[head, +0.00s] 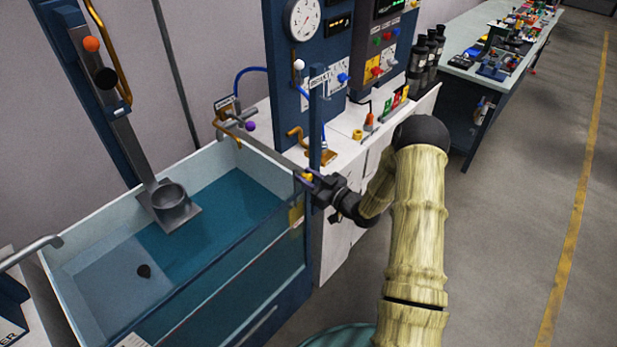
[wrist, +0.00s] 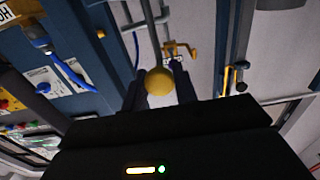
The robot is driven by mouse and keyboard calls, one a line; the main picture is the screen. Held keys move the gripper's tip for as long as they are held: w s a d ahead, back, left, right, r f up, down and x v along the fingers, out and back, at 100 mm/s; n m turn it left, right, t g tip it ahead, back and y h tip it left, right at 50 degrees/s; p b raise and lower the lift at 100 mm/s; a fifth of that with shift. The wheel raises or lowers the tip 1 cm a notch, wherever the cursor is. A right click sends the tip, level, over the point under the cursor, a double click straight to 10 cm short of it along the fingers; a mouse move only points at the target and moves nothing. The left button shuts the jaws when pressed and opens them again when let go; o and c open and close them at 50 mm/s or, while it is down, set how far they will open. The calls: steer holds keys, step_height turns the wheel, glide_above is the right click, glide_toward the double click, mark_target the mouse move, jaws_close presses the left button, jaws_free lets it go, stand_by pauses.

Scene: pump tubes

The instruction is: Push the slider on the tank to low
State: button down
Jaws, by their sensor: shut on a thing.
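The tank (head: 106,225) stands at the left in the head view, open at the top, with blue water inside. My gripper (head: 312,183) is at the tank's near right corner, beside a dark blue upright post. A small yellow knob (head: 308,177) shows at the jaws. In the wrist view the yellow ball-shaped knob (wrist: 159,81) sits between the two fingers of my gripper (wrist: 160,88), which is shut on it. That this knob is the slider's handle I cannot tell for sure. Any scale or low mark is hidden or too small to read.
A blue panel with a round gauge (head: 302,20) stands behind the gripper. A white cabinet (head: 350,130) with small fittings is to its right. A purple knob (head: 250,126) and brass pipe sit at the tank's back corner. The floor (head: 500,230) at right is clear.

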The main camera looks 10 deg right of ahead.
step_height(320, 180, down, 6)
steer(key=b, duration=0.4)
steer(key=shift+s+r, duration=0.1)
steer(key=shift+r, duration=0.1)
steer(key=c, duration=1.2)
jaws_free()
steer(key=shift+d+f, duration=0.1)
steer(key=shift+o, duration=0.2)
steer(key=b+v, duration=0.3)
steer(key=v, duration=1.4)
